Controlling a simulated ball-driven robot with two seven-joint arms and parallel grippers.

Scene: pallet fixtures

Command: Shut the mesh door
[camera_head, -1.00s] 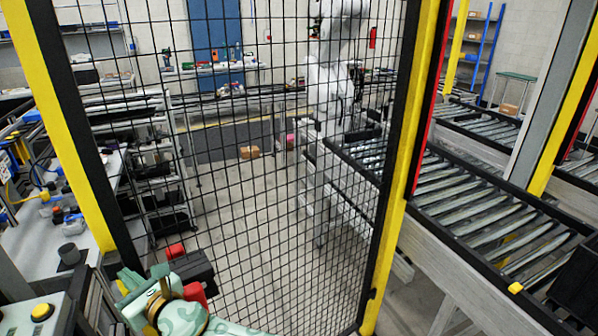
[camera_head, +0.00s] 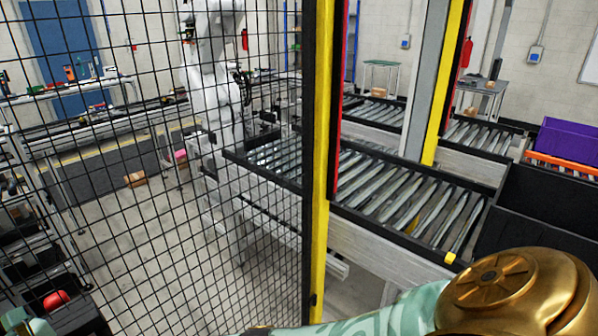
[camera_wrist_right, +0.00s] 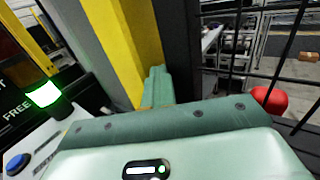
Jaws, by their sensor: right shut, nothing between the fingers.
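The mesh door (camera_head: 130,181), black wire in a black frame, fills the left half of the head view; its right frame bar (camera_head: 308,120) stands beside a yellow post. In the right wrist view, the door's black edge (camera_wrist_right: 181,50) stands close beside another yellow post (camera_wrist_right: 137,45); I cannot tell whether a gap is left between them. My right gripper (camera_wrist_right: 156,76) is shut and empty, its teal fingertips in front of that post and edge; contact is unclear. A red rounded part (camera_wrist_right: 268,98) shows at the mesh. My left gripper is not in view.
Behind the mesh stand a white robot arm (camera_head: 213,90) and benches. Roller conveyors (camera_head: 400,195) run to the right of the door. A black bin (camera_head: 540,205) and a purple crate (camera_head: 567,145) stand at far right.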

